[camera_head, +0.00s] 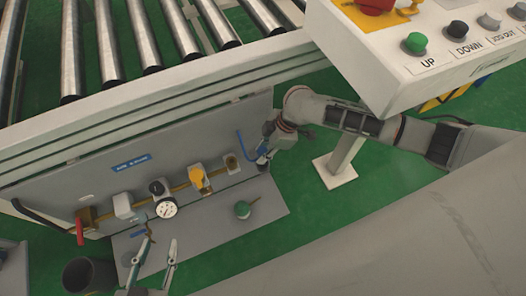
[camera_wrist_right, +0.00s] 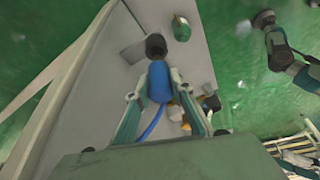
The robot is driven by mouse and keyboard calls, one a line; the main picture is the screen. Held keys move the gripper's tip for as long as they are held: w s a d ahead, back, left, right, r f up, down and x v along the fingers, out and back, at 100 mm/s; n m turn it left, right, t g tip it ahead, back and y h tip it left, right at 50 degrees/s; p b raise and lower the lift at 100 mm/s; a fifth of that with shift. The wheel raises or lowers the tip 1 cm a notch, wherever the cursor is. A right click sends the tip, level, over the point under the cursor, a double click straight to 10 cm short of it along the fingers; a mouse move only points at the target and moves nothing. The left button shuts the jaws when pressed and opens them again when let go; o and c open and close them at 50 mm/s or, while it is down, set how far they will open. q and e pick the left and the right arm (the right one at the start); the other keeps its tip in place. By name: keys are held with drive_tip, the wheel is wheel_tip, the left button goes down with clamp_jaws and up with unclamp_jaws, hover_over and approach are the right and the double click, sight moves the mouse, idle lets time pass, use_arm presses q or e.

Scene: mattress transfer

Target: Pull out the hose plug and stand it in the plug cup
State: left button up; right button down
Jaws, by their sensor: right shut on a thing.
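My right gripper (camera_head: 264,157) reaches in from the right to the right end of the grey panel. In the right wrist view, its fingers (camera_wrist_right: 160,77) are shut on the blue hose plug (camera_wrist_right: 158,88), whose black round end (camera_wrist_right: 155,47) points away. A blue hose (camera_wrist_right: 152,128) trails back from it and also shows in the head view (camera_head: 241,145). I cannot tell whether the plug is clear of any socket. My left gripper (camera_head: 160,243) is open and empty over the grey shelf. A dark round container (camera_head: 88,273) stands at lower left; I cannot tell if it is the plug cup.
The panel carries a gauge (camera_head: 167,208), a yellow handle (camera_head: 197,179) and a red valve (camera_head: 80,231). The button box (camera_head: 420,50) overhangs at upper right. Conveyor rollers (camera_head: 150,40) lie behind.

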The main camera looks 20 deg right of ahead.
use_arm(q)
drive_tip(key=shift+w+r+p, duration=0.3)
drive_tip(key=shift+r, duration=0.25)
idle(1.0)
drive_tip(key=shift+w+r, duration=0.15)
drive_tip(key=shift+r, duration=0.2)
